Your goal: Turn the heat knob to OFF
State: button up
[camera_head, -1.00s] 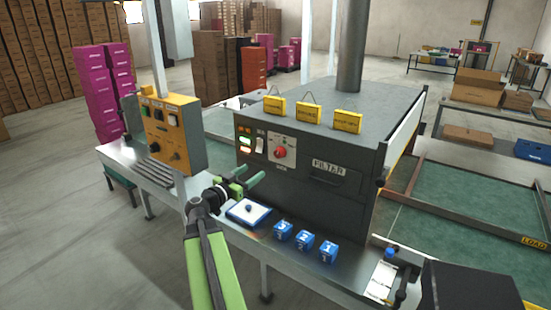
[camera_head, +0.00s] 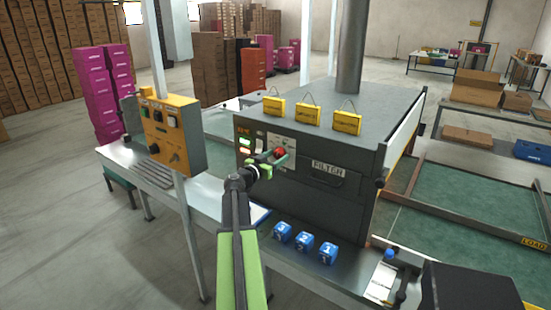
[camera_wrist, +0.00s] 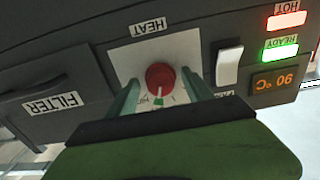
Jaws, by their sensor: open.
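The red heat knob (camera_wrist: 160,77) sits on a white plate labelled HEAT on the front of the grey machine (camera_head: 310,130). In the wrist view the picture is upside down, and a pale pointer line on the knob runs toward a green mark. My gripper (camera_head: 272,157) is in front of the panel. Its two green fingers (camera_wrist: 160,98) are open, one on each side of the knob; I cannot tell whether they touch it. In the head view the knob (camera_head: 280,152) shows partly behind the fingers.
Beside the knob are a white rocker switch (camera_wrist: 229,62), lit HOT (camera_wrist: 285,21) and READY (camera_wrist: 280,49) lamps and a 90 °C display (camera_wrist: 275,81). The FILTER drawer (camera_head: 327,172) is to the right in the head view. Blue numbered blocks (camera_head: 304,242) stand on the bench below.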

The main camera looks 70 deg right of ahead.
grip_shut()
jog(key=shift+n, duration=0.4)
jog(key=n, duration=0.7)
jog(key=shift+s, duration=0.1)
jog(key=n, duration=0.4)
jog(key=shift+n, duration=2.1)
